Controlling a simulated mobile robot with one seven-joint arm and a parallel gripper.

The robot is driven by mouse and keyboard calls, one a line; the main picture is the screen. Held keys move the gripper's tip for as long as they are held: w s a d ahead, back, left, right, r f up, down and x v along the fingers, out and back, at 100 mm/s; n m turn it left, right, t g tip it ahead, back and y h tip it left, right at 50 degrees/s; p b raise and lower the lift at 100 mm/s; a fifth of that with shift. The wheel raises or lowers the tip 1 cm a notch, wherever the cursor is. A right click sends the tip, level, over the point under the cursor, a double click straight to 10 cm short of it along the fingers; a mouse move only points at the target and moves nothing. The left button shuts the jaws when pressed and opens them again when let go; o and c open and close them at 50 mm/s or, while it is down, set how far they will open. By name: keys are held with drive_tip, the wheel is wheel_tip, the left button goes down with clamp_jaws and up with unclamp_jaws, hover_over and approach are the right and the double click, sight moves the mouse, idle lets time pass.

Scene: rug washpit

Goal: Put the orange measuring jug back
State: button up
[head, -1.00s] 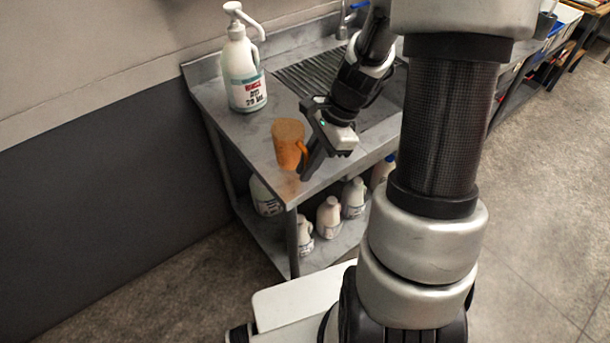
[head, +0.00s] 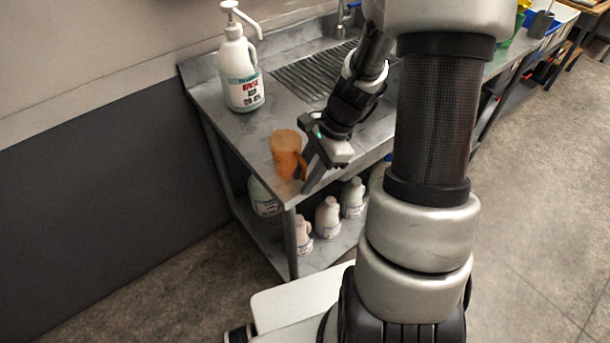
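The orange measuring jug (head: 284,153) is upright at the near left corner of the steel sink table (head: 233,131), its handle toward the right. My gripper (head: 307,180) reaches down at the handle side of the jug, fingers pointing down and left. The jug has moved along with the gripper, so it appears shut on the handle. The fingers overlap the handle, and the exact grip is hard to see. Whether the jug's base touches the table top is unclear.
A white pump bottle (head: 241,75) stands behind the jug on the table. A ribbed drainer (head: 305,75) lies further back. Several white bottles (head: 327,216) stand on the lower shelf. A dark-grey wall is at the left. Open floor lies at the right.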

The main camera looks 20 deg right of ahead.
drive_tip(key=shift+r, duration=0.1)
drive_tip(key=shift+r, duration=0.25)
drive_tip(key=p+v, duration=0.1)
drive_tip(key=v, duration=1)
drive_tip(key=shift+d+r+p, duration=0.2)
drive_tip(key=shift+r+p, duration=0.1)
drive_tip(key=shift+p, duration=0.05)
